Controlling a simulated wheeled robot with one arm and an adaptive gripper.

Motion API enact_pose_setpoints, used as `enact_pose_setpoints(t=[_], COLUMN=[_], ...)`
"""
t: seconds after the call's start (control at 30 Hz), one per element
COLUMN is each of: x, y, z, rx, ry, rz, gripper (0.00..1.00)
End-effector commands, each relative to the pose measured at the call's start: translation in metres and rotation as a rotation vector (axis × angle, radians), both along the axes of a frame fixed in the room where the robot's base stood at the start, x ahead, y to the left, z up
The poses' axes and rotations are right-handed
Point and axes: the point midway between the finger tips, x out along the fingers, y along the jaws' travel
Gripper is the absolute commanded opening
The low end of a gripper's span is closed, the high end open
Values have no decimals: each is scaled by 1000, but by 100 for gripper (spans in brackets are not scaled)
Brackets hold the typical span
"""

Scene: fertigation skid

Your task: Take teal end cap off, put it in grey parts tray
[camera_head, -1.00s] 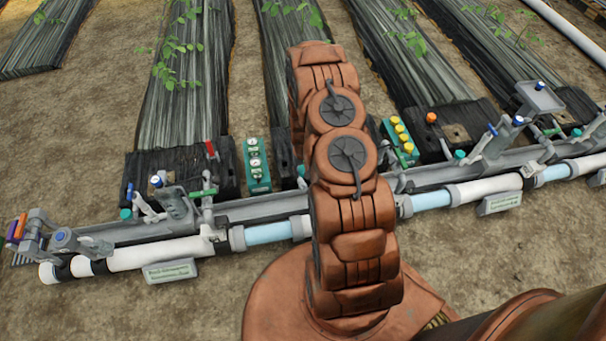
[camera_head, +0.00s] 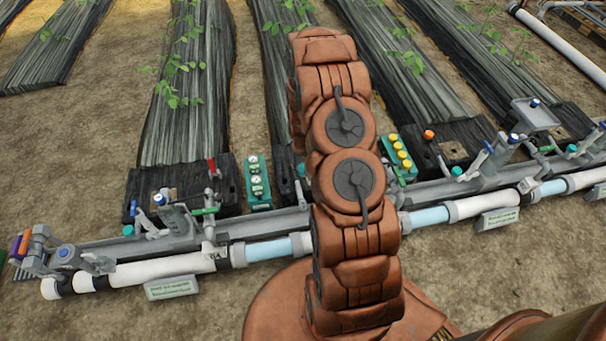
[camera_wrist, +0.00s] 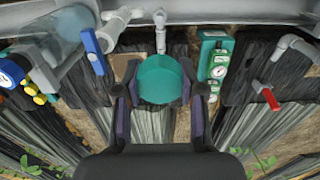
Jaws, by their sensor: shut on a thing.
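The teal end cap (camera_wrist: 160,84) sits between the two dark fingers of my gripper (camera_wrist: 159,72) in the wrist view. My gripper is shut on it. A pale grey pipe stub (camera_wrist: 160,35) shows just beyond the cap; the cap's far side is hidden, so I cannot tell whether the two touch. In the head view my arm covers the gripper and the held cap. A shallow grey tray (camera_head: 535,113), likely the parts tray, stands at the right above the pipe line. I cannot make out the tray in the wrist view.
A teal gauge panel (camera_wrist: 213,65) stands close right of the cap in the wrist view. A blue-handled valve (camera_wrist: 94,50) is to its left and a red-handled valve (camera_wrist: 268,96) at the right. In the head view a long white pipe line (camera_head: 160,270) crosses the front.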

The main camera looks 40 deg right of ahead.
Motion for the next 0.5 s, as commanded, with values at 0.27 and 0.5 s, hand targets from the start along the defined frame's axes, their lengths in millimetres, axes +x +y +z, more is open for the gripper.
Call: enact_pose_setpoints(t=[0.27, 0.5], x=[1, 1], y=[0, 0], z=[37, 63], rx=[-1, 0], ry=[-2, -1], rz=[0, 0], gripper=[6, 6])
